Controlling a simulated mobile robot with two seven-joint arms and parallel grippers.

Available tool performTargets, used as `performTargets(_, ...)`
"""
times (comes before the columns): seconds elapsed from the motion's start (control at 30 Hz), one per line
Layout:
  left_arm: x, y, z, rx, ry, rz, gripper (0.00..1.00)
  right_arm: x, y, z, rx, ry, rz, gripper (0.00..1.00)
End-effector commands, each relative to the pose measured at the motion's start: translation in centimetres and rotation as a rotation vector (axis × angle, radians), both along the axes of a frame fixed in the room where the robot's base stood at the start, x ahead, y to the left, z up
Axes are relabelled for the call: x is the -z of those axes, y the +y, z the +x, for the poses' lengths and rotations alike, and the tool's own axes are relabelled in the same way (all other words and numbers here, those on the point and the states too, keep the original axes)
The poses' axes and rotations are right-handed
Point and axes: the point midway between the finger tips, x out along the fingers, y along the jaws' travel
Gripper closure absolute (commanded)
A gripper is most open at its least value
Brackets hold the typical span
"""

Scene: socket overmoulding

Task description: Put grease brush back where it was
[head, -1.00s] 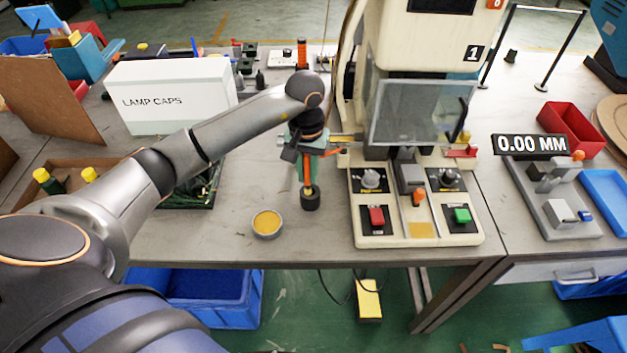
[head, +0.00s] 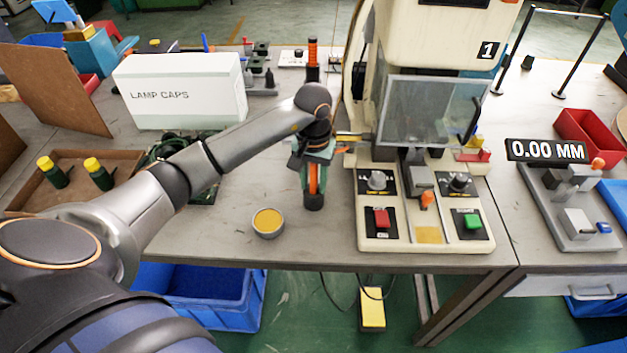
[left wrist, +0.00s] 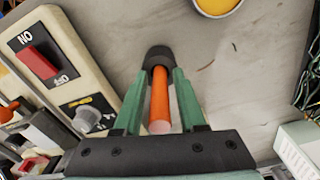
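The grease brush (head: 313,178) has an orange handle and a black lower end. It stands roughly upright at the front of the grey table, between the yellow tin and the machine. My left gripper (head: 313,188) comes down on it with green fingers on both sides of the handle. In the left wrist view the orange handle (left wrist: 160,100) runs between the green fingers (left wrist: 162,82), which close on it near its black end (left wrist: 157,56). Whether that end touches the table is unclear. My right gripper is not in view.
An open tin of yellow grease (head: 268,222) stands left of the brush. The beige machine (head: 425,240) with red and green buttons is close on the right. A lamp caps box (head: 180,92) and a brown tray (head: 118,160) with green bottles lie left. An orange-handled tool (head: 313,55) stands behind.

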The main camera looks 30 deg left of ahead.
Motion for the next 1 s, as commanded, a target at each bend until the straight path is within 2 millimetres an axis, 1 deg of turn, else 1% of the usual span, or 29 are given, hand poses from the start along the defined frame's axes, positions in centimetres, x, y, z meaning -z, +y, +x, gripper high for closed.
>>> performTargets(0.03,0.0,0.0,0.0,0.000,0.000,0.000,0.53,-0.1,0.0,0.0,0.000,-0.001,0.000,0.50)
performTargets(0.07,0.0,0.0,0.0,0.000,0.000,0.000,0.50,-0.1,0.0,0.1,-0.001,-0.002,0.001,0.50)
performTargets(0.1,0.0,0.0,0.0,0.000,0.000,0.000,0.49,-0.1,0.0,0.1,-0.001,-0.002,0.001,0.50)
performTargets(0.33,-0.1,0.0,0.0,0.000,0.000,-0.001,0.49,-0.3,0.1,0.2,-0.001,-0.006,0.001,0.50)
performTargets(0.43,-0.7,-0.1,0.0,-0.001,0.000,-0.001,0.49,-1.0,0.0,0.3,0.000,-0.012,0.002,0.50)
performTargets(0.47,-0.9,0.0,0.0,0.000,-0.002,0.000,0.49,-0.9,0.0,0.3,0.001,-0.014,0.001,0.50)
performTargets(0.57,-2.6,0.0,0.1,0.001,-0.006,0.002,0.49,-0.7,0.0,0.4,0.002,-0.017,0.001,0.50)
performTargets(0.8,-8.0,0.1,0.1,-0.001,-0.005,0.003,0.49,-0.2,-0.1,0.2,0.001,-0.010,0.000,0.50)
performTargets(0.9,-9.9,0.0,0.0,0.001,-0.004,0.001,0.49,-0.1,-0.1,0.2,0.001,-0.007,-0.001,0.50)
performTargets(1.0,-11.2,0.0,0.0,-0.001,-0.003,0.001,0.49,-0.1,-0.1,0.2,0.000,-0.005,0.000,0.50)
